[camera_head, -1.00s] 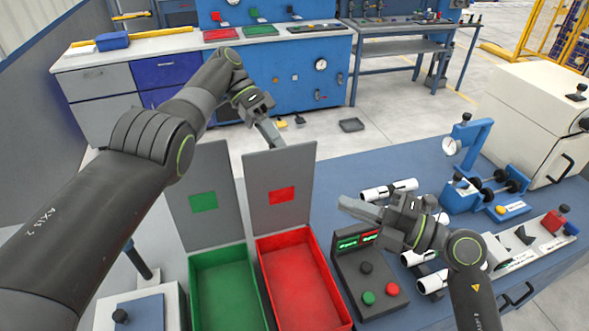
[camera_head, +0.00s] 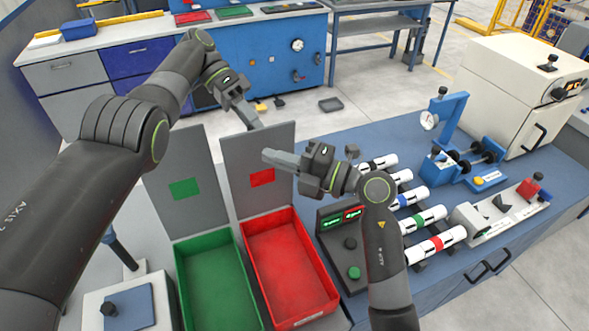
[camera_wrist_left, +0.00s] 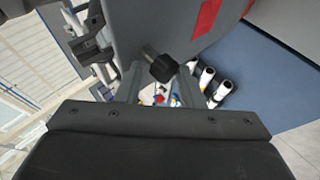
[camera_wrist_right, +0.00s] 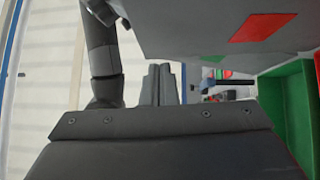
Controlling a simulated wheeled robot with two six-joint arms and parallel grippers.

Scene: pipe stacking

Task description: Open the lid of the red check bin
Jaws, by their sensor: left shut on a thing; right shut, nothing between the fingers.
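The red check bin (camera_head: 303,262) stands open on the blue bench, its inside empty. Its grey lid (camera_head: 236,165) with a red square stands upright behind it. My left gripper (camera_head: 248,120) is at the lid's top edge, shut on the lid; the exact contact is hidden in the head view. In the left wrist view a black knob (camera_wrist_left: 161,67) shows by the lid (camera_wrist_left: 185,28). My right gripper (camera_head: 270,155) is shut and empty, its tips by the lid's upper right front. The right wrist view shows the lid (camera_wrist_right: 205,25) ahead.
A green bin (camera_head: 215,285) with an upright grey lid (camera_head: 172,180) stands directly left. A button box (camera_head: 345,250) is close right of the red bin. Several white pipes (camera_head: 430,215) lie on a rack further right.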

